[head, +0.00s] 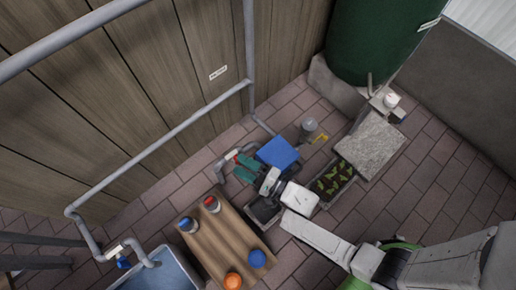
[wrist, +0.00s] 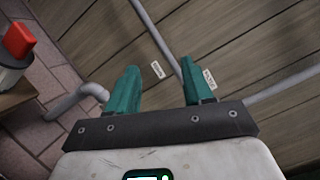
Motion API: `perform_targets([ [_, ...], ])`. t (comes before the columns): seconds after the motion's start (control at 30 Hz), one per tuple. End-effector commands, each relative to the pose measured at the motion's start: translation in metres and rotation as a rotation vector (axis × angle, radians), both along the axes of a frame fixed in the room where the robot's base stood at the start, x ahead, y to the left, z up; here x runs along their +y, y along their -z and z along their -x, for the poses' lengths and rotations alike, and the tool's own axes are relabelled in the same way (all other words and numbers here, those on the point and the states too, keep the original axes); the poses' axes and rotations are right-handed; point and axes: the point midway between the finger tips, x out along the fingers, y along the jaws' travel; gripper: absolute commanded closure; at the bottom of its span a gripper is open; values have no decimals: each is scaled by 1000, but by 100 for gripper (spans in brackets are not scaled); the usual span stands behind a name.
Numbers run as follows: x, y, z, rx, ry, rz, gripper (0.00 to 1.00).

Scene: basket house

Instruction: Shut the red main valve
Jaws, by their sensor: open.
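A small red part (head: 237,156), likely the red main valve's handle, shows at the bend of the grey pipe low by the wooden wall in the head view. My gripper (head: 240,168) is open and empty, its green fingers close beside that red part. I cannot tell whether they touch it. In the wrist view my gripper (wrist: 165,88) has its two fingers spread wide, with only wall and pipe between them. A grey pipe elbow (wrist: 92,92) runs behind the left finger there. The valve handle is not visible in the wrist view and may be hidden.
A wooden table (head: 226,243) holds a red-topped can (head: 212,204), a blue-topped can (head: 188,225), an orange ball (head: 233,281) and a blue ball (head: 257,258). A blue box (head: 278,153) and a planter (head: 334,179) stand near my arm. A blue-handled tap (head: 123,262) is by the basin.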

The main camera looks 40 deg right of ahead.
Motion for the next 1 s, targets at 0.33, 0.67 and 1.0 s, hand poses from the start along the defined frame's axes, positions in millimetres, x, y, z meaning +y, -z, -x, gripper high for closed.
perform_targets([
  [0.33, -1, -25, 54, 0, -1, 0, 49],
  [0.67, -2, -28, 63, -1, -1, 0, 49],
  [1.0, 24, 0, 54, 72, -68, 150, 72],
])
